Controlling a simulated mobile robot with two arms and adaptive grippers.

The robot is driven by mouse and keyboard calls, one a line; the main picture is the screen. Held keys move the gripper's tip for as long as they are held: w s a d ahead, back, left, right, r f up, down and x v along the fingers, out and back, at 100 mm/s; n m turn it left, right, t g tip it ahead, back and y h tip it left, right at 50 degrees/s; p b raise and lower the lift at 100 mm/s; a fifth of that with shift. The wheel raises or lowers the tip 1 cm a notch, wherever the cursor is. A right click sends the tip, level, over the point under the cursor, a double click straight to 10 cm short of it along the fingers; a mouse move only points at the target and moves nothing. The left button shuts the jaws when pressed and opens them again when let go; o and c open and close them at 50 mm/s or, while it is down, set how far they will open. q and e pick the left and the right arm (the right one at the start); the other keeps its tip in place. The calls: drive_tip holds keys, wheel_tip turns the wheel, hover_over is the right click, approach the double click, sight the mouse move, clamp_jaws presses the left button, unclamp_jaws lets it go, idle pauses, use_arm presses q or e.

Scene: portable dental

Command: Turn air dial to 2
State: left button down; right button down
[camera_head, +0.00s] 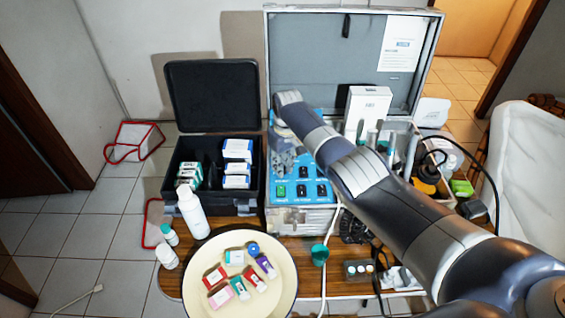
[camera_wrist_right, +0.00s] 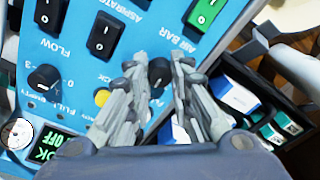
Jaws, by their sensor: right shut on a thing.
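The blue control panel (camera_wrist_right: 125,40) of the open dental case fills much of the right wrist view; its face also shows in the head view (camera_head: 310,202). My right gripper (camera_wrist_right: 159,66) has its two fingers on either side of a small black dial (camera_wrist_right: 159,73) and is shut on it. The fingers partly cover this dial, and its label and setting cannot be read. In the head view my right gripper (camera_head: 283,160) is over the upper left of the panel. Another black dial (camera_wrist_right: 45,78) with "0" and "3" marks stands apart from the fingers. My left gripper is not in view.
Black rocker switches (camera_wrist_right: 104,35), a green switch (camera_wrist_right: 205,15), a yellow button (camera_wrist_right: 102,97) and a round gauge (camera_wrist_right: 17,133) surround the dials. A black box of cartons (camera_head: 258,195) stands left of the case. A round tray (camera_head: 190,290) and a white bottle (camera_head: 192,212) are in front.

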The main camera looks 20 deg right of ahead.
drive_tip(key=shift+w+r, duration=0.15)
idle(0.3)
drive_tip(key=c, duration=1.4)
unclamp_jaws()
drive_tip(key=shift+c, duration=0.2)
drive_tip(key=shift+o, duration=0.2)
wheel_tip(320, 180, up, 12)
drive_tip(key=shift+s+d, duration=0.2)
drive_tip(key=shift+s, duration=0.25)
drive_tip(key=shift+s+f, duration=0.1)
drive_tip(key=shift+f, duration=0.1)
